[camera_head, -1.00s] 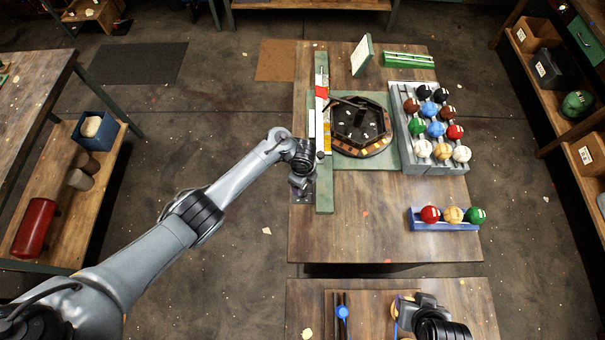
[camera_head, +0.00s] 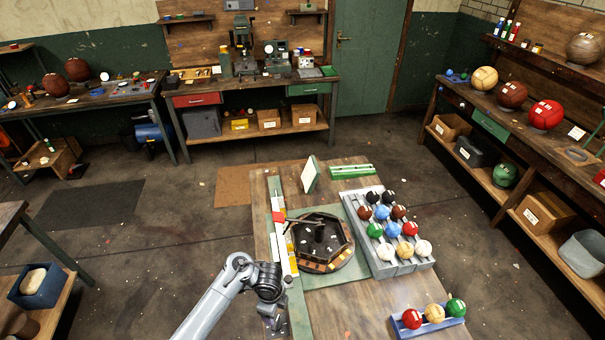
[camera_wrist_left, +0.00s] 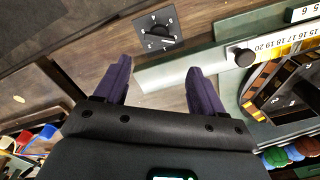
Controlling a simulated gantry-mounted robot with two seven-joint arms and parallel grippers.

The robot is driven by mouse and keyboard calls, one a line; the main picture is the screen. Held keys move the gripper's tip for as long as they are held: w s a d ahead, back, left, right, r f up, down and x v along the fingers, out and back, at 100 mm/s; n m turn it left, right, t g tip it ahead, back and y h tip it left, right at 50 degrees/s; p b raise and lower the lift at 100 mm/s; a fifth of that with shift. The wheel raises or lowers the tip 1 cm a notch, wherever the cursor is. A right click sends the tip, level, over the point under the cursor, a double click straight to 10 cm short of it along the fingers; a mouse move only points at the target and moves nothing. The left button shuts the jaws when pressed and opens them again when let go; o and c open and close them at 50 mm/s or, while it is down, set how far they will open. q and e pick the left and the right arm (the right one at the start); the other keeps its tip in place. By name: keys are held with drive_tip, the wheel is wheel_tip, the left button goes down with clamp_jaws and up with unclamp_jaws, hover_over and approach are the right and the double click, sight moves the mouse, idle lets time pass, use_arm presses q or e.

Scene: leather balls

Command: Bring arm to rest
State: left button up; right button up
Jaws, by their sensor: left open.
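My left arm comes in from the bottom of the head view, and its gripper (camera_head: 272,318) hangs at the left edge of the wooden table (camera_head: 350,302), beside the long green strip with a ruler scale (camera_head: 276,222). In the left wrist view the two dark purple fingers of the left gripper (camera_wrist_left: 154,90) stand apart with nothing between them. Beyond the fingertips is a small dark dial plate (camera_wrist_left: 157,30) on the wood. The ruler scale (camera_wrist_left: 283,49) and the dark round turntable (camera_wrist_left: 290,88) are to the right. My right gripper is not in view.
A grey rack (camera_head: 385,268) holds several coloured balls right of the dark turntable (camera_head: 322,238). A blue tray (camera_head: 440,327) holds three balls at the table's front right. A white upright panel (camera_head: 309,175) and green block (camera_head: 351,171) stand at the back. Workbenches line the walls.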

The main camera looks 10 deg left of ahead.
use_arm(q)
drive_tip(key=s+d+r+n+t+p, duration=0.2)
drive_tip(key=s+r+n+t, duration=0.1)
drive_tip(key=s+n, duration=0.5)
drive_tip(key=s+a+r+n+p, duration=0.1)
drive_tip(key=s+a+r+n, duration=0.3)
drive_tip(key=s+r, duration=0.3)
drive_tip(key=s+a+r+n+p, duration=0.1)
drive_tip(key=s+a+r+n, duration=0.3)
drive_tip(key=s, duration=0.7)
wheel_tip(320, 180, up, 4)
drive_tip(key=shift+a+f+n, duration=0.1)
drive_tip(key=shift+a+n, duration=0.25)
drive_tip(key=shift+n, duration=0.65)
